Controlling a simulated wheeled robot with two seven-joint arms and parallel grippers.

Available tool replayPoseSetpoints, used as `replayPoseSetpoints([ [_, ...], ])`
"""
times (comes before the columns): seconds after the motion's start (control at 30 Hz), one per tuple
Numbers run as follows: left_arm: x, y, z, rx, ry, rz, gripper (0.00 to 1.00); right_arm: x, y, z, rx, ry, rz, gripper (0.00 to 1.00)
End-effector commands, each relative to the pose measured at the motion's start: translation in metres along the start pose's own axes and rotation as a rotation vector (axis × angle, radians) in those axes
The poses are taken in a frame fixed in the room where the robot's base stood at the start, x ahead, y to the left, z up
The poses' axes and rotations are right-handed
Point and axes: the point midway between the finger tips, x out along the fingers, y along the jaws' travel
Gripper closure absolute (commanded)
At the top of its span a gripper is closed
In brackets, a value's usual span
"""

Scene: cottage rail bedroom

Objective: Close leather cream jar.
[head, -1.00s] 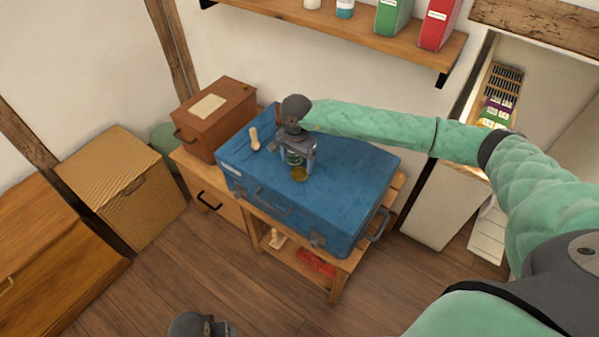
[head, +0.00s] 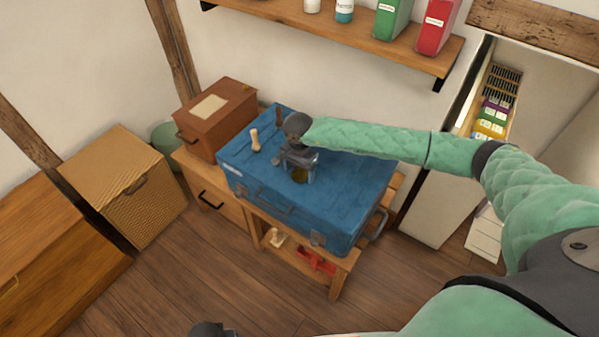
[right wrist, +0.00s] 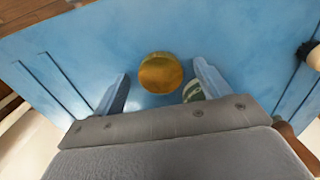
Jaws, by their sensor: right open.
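A round gold lid (right wrist: 160,72) lies on the blue case and shows between my right fingertips in the right wrist view. In the head view a bit of its gold (head: 300,176) shows under the gripper. My right gripper (head: 302,172) is open above the case, its fingers (right wrist: 154,88) on either side of the lid, not closed on it. A green-and-white striped piece, seemingly the jar (right wrist: 193,91), shows beside the right-hand finger, mostly hidden. A dark part of my left gripper (head: 210,329) shows at the bottom edge of the head view; its fingers are not clear.
The blue case (head: 350,185) lies on a wooden bench. A pale-handled tool (head: 255,140) stands on its left part, with a brown box (head: 215,118) beyond. A shelf (head: 330,30) with bottles and binders hangs above. The wooden floor in front is clear.

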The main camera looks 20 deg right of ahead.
Motion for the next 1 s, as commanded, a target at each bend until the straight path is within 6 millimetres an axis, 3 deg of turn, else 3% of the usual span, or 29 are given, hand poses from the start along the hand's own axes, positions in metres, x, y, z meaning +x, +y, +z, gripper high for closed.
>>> replayPoseSetpoints([
  [0.43,0.0058,-0.0008,0.0018,0.0,0.001,-0.001,0.29,0.0036,0.0,-0.0001,0.0,0.0,0.0,0.25],
  [0.47,0.0057,-0.0008,0.0018,0.0,0.001,-0.001,0.29,0.0036,0.0,-0.0001,0.0,0.0,0.0,0.27],
  [0.7,0.0053,-0.0006,0.002,-0.001,0.002,0.0,0.29,0.0035,0.0,-0.0002,0.0,0.0,0.0,0.72],
  [1.0,0.0057,-0.0006,0.0029,0.0,0.0,0.0,0.29,0.0032,0.0,-0.0003,0.0,0.0,0.0,0.72],
])
